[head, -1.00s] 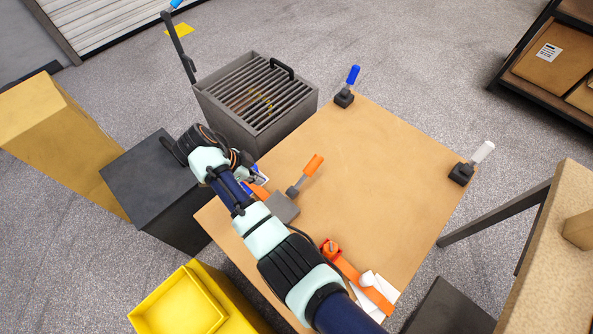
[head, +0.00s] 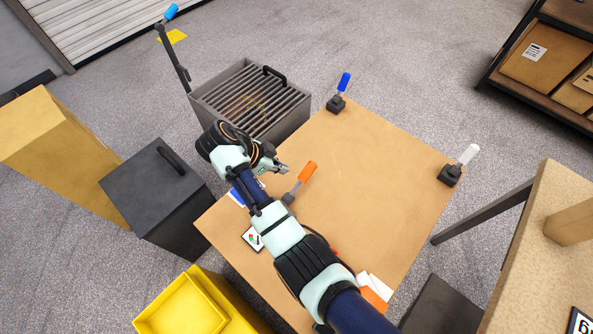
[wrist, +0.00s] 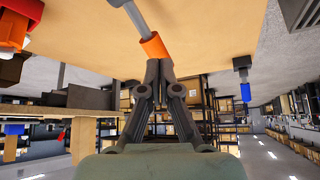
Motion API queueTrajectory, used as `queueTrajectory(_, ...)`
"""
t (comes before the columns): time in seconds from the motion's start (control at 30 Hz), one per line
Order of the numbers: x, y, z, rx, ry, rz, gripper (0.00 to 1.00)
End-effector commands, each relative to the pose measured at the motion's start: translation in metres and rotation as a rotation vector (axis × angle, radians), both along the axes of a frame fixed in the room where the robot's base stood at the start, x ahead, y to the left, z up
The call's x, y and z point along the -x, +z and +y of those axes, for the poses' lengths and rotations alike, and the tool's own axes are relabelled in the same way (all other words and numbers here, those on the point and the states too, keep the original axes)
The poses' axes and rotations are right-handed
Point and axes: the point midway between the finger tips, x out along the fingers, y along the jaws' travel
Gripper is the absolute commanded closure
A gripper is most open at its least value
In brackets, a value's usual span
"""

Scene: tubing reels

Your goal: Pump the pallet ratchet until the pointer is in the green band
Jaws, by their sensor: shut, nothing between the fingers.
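A lever with an orange grip (head: 307,171) and grey shaft stands tilted on the wooden table; my arm hides part of its base. The orange grip also shows in the wrist view (wrist: 153,46). My gripper (head: 285,168) is just left of the grip in the head view. In the wrist view, my gripper's fingertips (wrist: 161,64) are together close to the grip's end, with nothing between them. I cannot tell whether they touch it. A small dark-framed card (head: 252,238) with red and green marks lies left of my arm; its pointer is too small to read.
A blue-handled lever (head: 343,84) and a white-handled lever (head: 469,154) stand at the table's edges. A grated grey box (head: 207,101) stands behind the table, and a black box (head: 150,196) stands left. The tabletop (head: 380,190) right of the orange lever is clear.

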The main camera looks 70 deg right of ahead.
Motion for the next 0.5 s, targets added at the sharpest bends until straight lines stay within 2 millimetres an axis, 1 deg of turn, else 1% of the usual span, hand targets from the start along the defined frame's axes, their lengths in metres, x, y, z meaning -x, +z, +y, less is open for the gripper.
queueTrajectory(0.03, 0.0076, 0.0087, -0.0056, 0.009, -0.002, 0.014, 1.0)
queueTrajectory(0.13, 0.0156, 0.0133, -0.0121, 0.022, -0.003, 0.03, 1.0)
queueTrajectory(0.5, 0.0171, 0.0112, -0.0137, 0.025, -0.002, 0.033, 1.0)
